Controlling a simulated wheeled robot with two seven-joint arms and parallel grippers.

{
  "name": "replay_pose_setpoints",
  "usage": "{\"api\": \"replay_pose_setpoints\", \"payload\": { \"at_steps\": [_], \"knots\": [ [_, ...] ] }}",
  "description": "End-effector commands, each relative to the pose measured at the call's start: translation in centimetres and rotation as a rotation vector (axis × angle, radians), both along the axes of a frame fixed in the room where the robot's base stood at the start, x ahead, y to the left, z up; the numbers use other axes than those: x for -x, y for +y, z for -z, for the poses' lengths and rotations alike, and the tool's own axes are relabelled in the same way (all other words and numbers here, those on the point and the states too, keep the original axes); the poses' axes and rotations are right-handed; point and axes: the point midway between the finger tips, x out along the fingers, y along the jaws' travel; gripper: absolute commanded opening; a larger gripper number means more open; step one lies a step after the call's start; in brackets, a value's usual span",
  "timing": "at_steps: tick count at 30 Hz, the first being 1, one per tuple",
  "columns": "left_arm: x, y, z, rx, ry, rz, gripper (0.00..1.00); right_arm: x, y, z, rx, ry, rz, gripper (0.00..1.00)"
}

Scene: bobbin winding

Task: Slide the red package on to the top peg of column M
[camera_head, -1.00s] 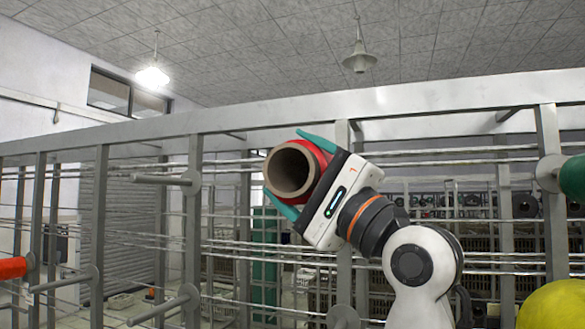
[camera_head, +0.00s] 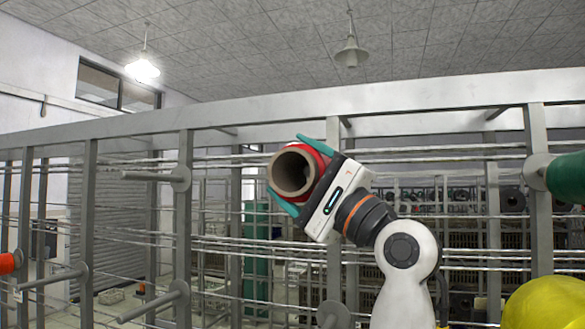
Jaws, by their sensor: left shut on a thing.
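My left gripper (camera_head: 306,183), with teal fingers, is shut on the red package (camera_head: 322,157), a red bobbin on a wide cardboard tube. It holds the package in the air in front of the grey rack, with the tube's open end facing me and slightly left. An empty top peg (camera_head: 150,176) sticks out from a rack post to the left of the package, with a round disc at its base. No column letters can be read, so I cannot tell which post is column M. My right gripper is not in view.
Lower empty pegs (camera_head: 52,279) and (camera_head: 150,305) stick out at left. A red bobbin (camera_head: 8,262) sits at the left edge, a green bobbin (camera_head: 567,177) at upper right and a yellow one (camera_head: 548,303) at lower right. Thin wires cross behind the rack posts.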

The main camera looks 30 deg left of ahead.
Motion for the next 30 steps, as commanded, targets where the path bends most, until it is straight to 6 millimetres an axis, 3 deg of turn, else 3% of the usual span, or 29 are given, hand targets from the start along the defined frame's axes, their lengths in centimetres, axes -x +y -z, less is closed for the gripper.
{"api": "replay_pose_setpoints", "payload": {
  "at_steps": [6, 20, 30],
  "knots": [
    [-1.2, 0.3, -0.1, -0.001, 0.0, -0.002, 0.49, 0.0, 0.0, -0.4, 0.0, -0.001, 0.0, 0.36],
    [-1.6, 0.4, -0.1, -0.001, -0.001, -0.001, 0.49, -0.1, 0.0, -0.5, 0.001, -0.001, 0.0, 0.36],
    [-3.9, 1.1, -0.2, 0.0, 0.001, -0.002, 0.49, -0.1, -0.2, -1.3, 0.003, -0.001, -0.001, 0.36]
  ]
}}
